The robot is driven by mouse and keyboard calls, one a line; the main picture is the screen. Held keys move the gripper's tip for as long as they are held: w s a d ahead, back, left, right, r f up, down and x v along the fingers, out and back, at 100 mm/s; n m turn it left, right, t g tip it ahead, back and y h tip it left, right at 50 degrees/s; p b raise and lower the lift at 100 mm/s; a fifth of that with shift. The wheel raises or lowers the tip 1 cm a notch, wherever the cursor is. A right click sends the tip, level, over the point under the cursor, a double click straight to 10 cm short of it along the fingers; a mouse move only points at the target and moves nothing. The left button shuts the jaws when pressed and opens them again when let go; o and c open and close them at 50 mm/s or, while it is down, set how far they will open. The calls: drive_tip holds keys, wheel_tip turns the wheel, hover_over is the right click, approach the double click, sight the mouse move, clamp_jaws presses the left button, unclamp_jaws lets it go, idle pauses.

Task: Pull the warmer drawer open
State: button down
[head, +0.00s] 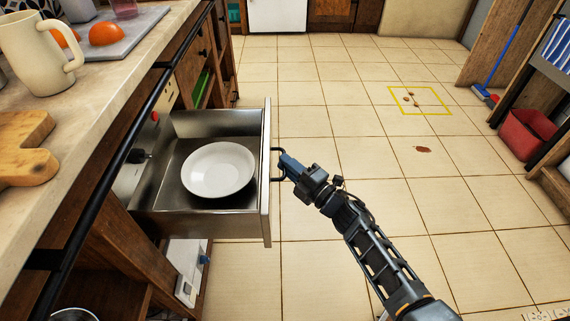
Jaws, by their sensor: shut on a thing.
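The warmer drawer (265,215) stands pulled out from the counter front on the left in the head view. It is a metal box with a pale front panel, seen nearly edge-on. A white plate (218,170) lies inside it. A dark handle (276,150) sticks out from the front panel to the right. My gripper (282,166) is at this handle, outside the drawer, and is shut on it. The fingers hide part of the handle.
The tiled floor right of the drawer is mostly clear. A red bin (527,135) and a blue broom (500,60) stand far right.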

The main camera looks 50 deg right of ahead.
drive_tip(key=shift+f, duration=0.1)
drive_tip(key=c, duration=1.2)
unclamp_jaws()
drive_tip(key=shift+s+f, duration=0.15)
drive_tip(key=shift+s, duration=1.15)
drive_tip(key=shift+s+f, duration=0.2)
drive_tip(key=shift+s, duration=1.1)
drive_tip(key=shift+s+f, duration=0.15)
drive_tip(key=shift+s, duration=1.15)
drive_tip(key=shift+a, duration=0.1)
drive_tip(key=s+a+r+m+g, duration=0.1)
drive_tip(key=s+a+r+m, duration=0.2)
drive_tip(key=s+a, duration=0.35)
drive_tip(key=s+a+r+m, duration=0.2)
drive_tip(key=s+a+m, duration=0.15)
drive_tip(key=s, duration=0.55)
drive_tip(key=s+a+r+m+g+p, duration=0.1)
drive_tip(key=s+a+r+m+g, duration=0.1)
drive_tip(key=s+a+r+m, duration=0.4)
drive_tip(key=s+a+r+m+g, duration=0.2)
drive_tip(key=s+r+m, duration=0.2)
drive_tip(key=s+r, duration=0.35)
wheel_tip(320, 180, up, 16)
drive_tip(key=p, duration=1.6)
drive_tip(key=shift+w+a, duration=0.1)
drive_tip(key=shift+w, duration=0.05)
